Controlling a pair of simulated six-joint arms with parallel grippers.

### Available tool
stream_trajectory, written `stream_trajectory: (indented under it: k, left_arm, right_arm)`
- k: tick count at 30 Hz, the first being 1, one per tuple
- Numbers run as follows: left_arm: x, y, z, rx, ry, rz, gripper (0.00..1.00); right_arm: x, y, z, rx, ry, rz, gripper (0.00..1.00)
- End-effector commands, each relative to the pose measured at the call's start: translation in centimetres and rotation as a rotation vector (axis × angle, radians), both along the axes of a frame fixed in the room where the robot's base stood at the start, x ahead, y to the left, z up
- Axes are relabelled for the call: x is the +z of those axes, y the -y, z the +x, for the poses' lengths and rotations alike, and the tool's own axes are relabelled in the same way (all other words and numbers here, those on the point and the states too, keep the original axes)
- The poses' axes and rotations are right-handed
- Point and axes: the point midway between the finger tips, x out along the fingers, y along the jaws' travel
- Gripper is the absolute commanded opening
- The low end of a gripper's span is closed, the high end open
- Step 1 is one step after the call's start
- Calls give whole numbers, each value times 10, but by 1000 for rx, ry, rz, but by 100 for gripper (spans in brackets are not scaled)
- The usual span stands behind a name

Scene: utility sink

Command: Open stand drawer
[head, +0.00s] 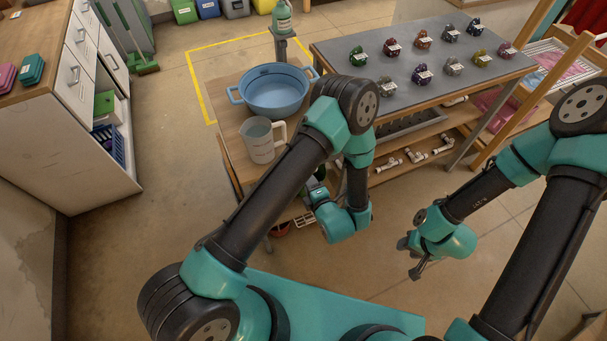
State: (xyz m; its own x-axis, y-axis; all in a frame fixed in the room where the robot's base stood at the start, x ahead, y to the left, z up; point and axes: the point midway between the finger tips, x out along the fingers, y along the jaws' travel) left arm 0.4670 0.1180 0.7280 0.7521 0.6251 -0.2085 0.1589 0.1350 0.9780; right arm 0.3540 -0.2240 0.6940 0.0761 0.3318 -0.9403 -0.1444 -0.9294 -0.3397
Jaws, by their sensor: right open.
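The wooden stand (237,150) is in the middle of the head view, with a blue basin (275,92) and a grey measuring jug (262,140) on top. Its front is mostly hidden by my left arm, so I cannot make out the drawer or its handle. My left gripper (309,200) is low at the stand's front, partly hidden; I cannot tell its jaws or whether it touches the stand. My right gripper (407,258) is open and empty, hanging above the floor to the right of the stand.
A grey-topped table (430,75) with several small coloured items and pipe fittings (415,155) on its lower shelf stands behind and right. A white drawer cabinet (70,130) is at left. Floor between cabinet and stand is clear. A wooden rack (545,95) stands at right.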

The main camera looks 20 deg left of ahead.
Motion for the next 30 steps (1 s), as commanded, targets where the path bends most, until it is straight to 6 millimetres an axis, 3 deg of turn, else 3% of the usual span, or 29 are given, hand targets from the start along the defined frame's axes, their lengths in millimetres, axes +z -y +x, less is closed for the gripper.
stream_trajectory:
  k: [10,22,30]
  left_arm:
    - [-10,-30,36,3,0,-2,39]
    - [-11,-34,41,0,1,-1,39]
    - [-11,-34,41,0,1,-1,13]
  right_arm:
    - [0,0,0,0,0,0,43]
    - [0,0,0,0,0,0,43]
    - [0,0,0,0,0,0,43]
